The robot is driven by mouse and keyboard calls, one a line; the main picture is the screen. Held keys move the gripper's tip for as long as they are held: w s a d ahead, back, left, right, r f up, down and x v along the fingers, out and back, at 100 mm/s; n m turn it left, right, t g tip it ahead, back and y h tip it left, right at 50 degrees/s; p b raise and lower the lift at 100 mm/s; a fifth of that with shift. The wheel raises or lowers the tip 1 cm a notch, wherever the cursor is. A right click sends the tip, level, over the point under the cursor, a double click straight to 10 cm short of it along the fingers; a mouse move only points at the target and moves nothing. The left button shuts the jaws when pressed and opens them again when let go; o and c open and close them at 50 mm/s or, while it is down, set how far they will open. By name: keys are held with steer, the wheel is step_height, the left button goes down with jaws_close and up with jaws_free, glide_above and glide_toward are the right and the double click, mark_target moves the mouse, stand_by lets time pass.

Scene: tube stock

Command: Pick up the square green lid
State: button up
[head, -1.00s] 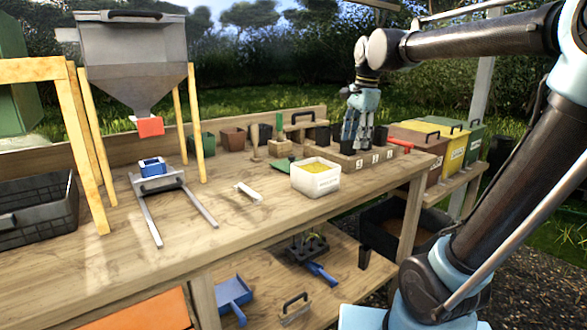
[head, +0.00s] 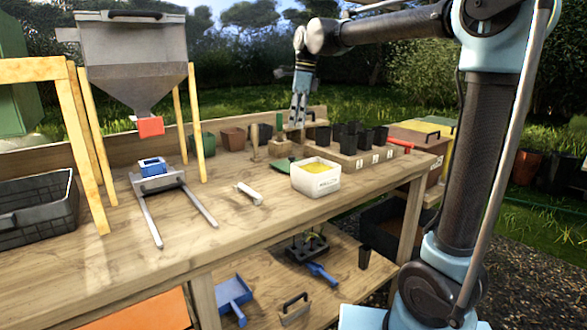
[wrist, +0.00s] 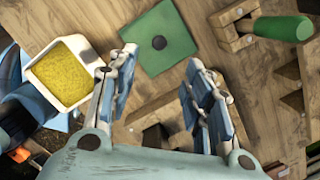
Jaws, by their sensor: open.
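The square green lid (wrist: 158,40) lies flat on the wooden bench in the wrist view, with a dark round knob at its middle. In the head view the green lid (head: 284,164) shows small, just left of the white tub. My gripper (wrist: 160,70) is open and empty, its fingers pointing toward the lid, with the lid beyond and between the fingertips. In the head view my gripper (head: 297,122) hangs above the back of the bench, behind the lid and apart from it.
The white tub (head: 316,188) of yellow grains stands right beside the lid. A green-handled tool in a wooden block (wrist: 240,38) is on its other side. The wooden tray (head: 350,165) with several black pots is to the right. The bench front is mostly clear.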

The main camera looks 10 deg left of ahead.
steer(key=f, duration=0.4)
steer(key=a+f, duration=0.1)
steer(key=f, duration=0.7)
steer(key=shift+s+a+f, duration=0.1)
steer(key=shift+a+f, duration=0.15)
steer(key=shift+a, duration=0.15)
steer(key=shift+c, duration=0.3)
jaws_close()
